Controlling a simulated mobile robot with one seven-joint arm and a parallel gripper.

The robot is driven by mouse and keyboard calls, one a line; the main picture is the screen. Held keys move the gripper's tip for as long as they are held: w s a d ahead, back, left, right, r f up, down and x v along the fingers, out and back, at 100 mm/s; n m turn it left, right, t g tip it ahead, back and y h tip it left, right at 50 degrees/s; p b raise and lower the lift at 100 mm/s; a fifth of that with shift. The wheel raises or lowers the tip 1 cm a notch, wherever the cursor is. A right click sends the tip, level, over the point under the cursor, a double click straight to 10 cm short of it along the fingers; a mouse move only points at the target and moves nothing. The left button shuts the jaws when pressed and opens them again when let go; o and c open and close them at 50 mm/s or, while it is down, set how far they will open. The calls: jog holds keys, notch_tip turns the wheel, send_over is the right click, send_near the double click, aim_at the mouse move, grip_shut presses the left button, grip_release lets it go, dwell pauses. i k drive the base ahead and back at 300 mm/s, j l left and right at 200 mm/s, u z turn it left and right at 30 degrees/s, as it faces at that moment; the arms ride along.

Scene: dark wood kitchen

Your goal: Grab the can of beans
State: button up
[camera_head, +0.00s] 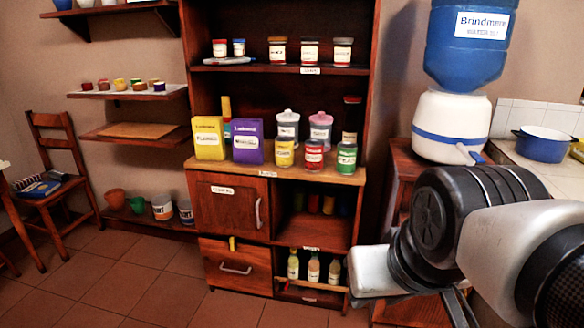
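Three cans stand in a row at the front of the wooden cabinet's middle shelf: a yellow can (284,152), a red can (313,155) and a green can (346,159). Their small labels are too blurred to read, so I cannot tell which one is the beans. My arm fills the lower right of the view, well in front of the cabinet and apart from the cans. Thin dark bars below it at the bottom edge may be part of my gripper (460,306). Its fingertips are cut off or hidden, and I see nothing held.
A yellow box (209,138) and a purple box (247,142) stand left of the cans. Two lidded jars (320,128) stand behind them. Several jars line the upper shelf. A blue and white water dispenser (452,122) stands right of the cabinet. The tiled floor (140,290) at left is clear.

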aim_at(313, 148)
jog(key=j+z, duration=0.25)
jog(key=j, duration=0.7)
jog(key=j+z, duration=0.25)
jog(key=j, duration=0.75)
